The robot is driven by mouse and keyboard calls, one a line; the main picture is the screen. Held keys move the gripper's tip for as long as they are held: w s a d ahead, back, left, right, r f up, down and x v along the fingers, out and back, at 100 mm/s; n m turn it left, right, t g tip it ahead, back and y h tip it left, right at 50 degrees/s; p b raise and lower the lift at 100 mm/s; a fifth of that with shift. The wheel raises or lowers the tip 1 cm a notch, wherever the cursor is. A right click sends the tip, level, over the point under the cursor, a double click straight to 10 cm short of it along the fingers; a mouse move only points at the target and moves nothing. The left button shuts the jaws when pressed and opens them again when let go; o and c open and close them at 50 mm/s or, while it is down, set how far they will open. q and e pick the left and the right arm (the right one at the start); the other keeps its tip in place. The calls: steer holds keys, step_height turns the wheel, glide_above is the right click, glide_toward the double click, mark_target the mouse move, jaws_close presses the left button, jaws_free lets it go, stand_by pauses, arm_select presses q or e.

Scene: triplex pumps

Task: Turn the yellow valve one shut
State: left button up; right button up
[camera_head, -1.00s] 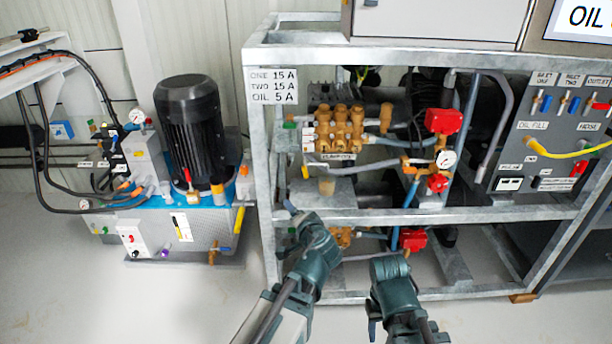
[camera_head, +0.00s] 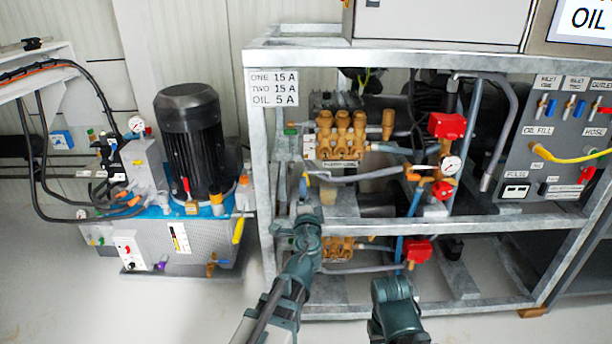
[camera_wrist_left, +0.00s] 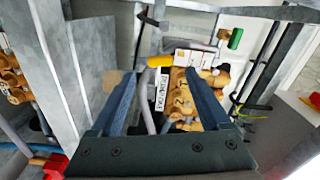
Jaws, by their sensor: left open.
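A short yellow handle (camera_wrist_left: 160,61) shows in the left wrist view, between and just beyond the fingertips, beside a brass pump block (camera_wrist_left: 182,98) with a label plate. My left gripper (camera_wrist_left: 162,80) is open and empty, its two blue-grey fingers spread either side of that handle. No contact can be made out. In the head view my left gripper (camera_head: 305,203) is at the left end of the frame, below the upper brass pump (camera_head: 341,134); its fingers are barely visible. My right arm's end (camera_head: 395,310) is low in front of the frame; its fingers are hidden.
Metal frame bars (camera_head: 420,222) cross near my left gripper. A lower brass pump (camera_head: 340,249) sits behind my left arm. A green handle (camera_wrist_left: 235,38) is near the yellow one in the wrist view. A motor unit (camera_head: 190,140) stands left. Floor in front is clear.

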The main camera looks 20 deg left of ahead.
mark_target(306, 174)
arm_select(q)
steer(key=x, duration=1.1)
steer(key=shift+s, duration=0.1)
